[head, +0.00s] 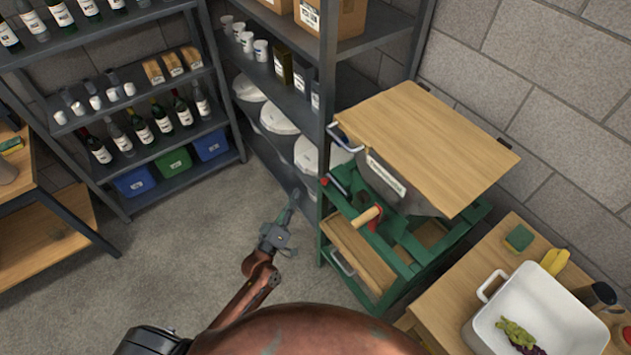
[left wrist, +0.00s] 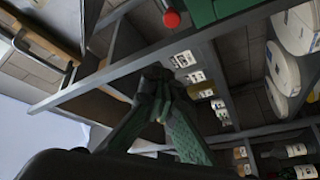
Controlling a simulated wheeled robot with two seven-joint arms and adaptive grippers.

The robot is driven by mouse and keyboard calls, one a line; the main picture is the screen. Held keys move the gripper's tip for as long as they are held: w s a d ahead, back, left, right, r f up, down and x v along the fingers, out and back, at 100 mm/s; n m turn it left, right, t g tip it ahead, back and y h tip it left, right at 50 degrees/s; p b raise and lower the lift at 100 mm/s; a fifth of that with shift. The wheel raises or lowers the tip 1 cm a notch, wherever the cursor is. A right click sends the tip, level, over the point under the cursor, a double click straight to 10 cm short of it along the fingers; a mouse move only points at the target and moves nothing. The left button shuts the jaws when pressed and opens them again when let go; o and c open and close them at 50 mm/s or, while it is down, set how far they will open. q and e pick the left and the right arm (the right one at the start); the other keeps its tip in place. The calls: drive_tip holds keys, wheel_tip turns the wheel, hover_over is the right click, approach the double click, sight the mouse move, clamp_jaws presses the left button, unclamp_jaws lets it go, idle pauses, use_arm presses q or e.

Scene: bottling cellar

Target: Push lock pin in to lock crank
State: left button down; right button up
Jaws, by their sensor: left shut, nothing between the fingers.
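A green-framed machine (head: 402,238) with a wooden top stands right of centre in the head view. A crank with a pale wooden handle (head: 366,216) is on its front, with a red part beside the handle. A small red knob (head: 324,181) shows at the frame's left corner. In the left wrist view a red knob (left wrist: 171,18) on a grey stem sits at the top edge by green metal; which part is the lock pin I cannot tell. My left gripper (head: 290,208) is shut and empty, left of the machine and apart from it. Its fingers meet in the left wrist view (left wrist: 155,82).
A grey shelf (head: 325,90) with cups and white tubs stands behind the machine. A bottle rack (head: 110,105) is at the back left. A wooden table (head: 440,300) at the lower right bears a white tub (head: 490,330) with grapes. The floor left of my gripper is clear.

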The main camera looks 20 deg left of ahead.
use_arm(q)
drive_tip(key=x, duration=1)
drive_tip(key=d+f, duration=0.1)
drive_tip(key=s+d+f, duration=0.1)
drive_tip(key=f, duration=0.1)
drive_tip(key=shift+s+d, duration=0.1)
drive_tip(key=shift+d, duration=0.2)
use_arm(e)
drive_tip(key=shift+a+f, duration=0.15)
drive_tip(key=shift+f, duration=0.05)
use_arm(q)
drive_tip(key=shift+d+r, duration=0.1)
drive_tip(key=s+d+p, duration=0.1)
drive_tip(key=s+d, duration=0.1)
drive_tip(key=shift+s+d, duration=0.1)
drive_tip(key=shift+d, duration=0.2)
use_arm(e)
drive_tip(key=shift+w+r, duration=0.25)
drive_tip(key=shift+r, duration=0.4)
